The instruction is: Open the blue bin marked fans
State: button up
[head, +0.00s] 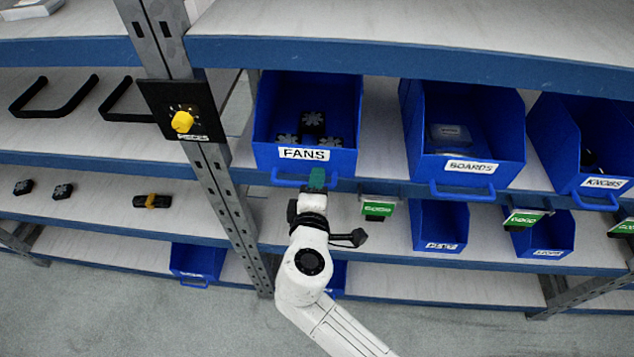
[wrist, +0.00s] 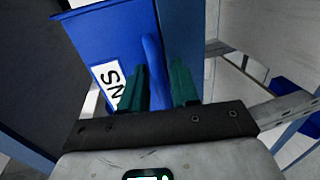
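The blue bin marked FANS (head: 262,150) stands on the upper shelf in the head view. Its front has a white label and a blue handle (head: 284,181) below it. Several dark fan parts (head: 312,122) lie inside. My gripper (head: 317,180) is at the right part of this handle. The fingers' contact faces are hidden.
The BOARDS bin (head: 425,165) and the KNOBS bin (head: 565,160) stand to the right on the same shelf. A metal post (head: 222,190) with a yellow knob (head: 183,121) on a panel stands to the left. Green tags (head: 378,208) hang along the shelf edge.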

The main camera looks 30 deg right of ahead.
grip_shut()
jog(key=shift+a+f, duration=0.1)
jog(key=shift+f, duration=0.05)
dwell(0.4)
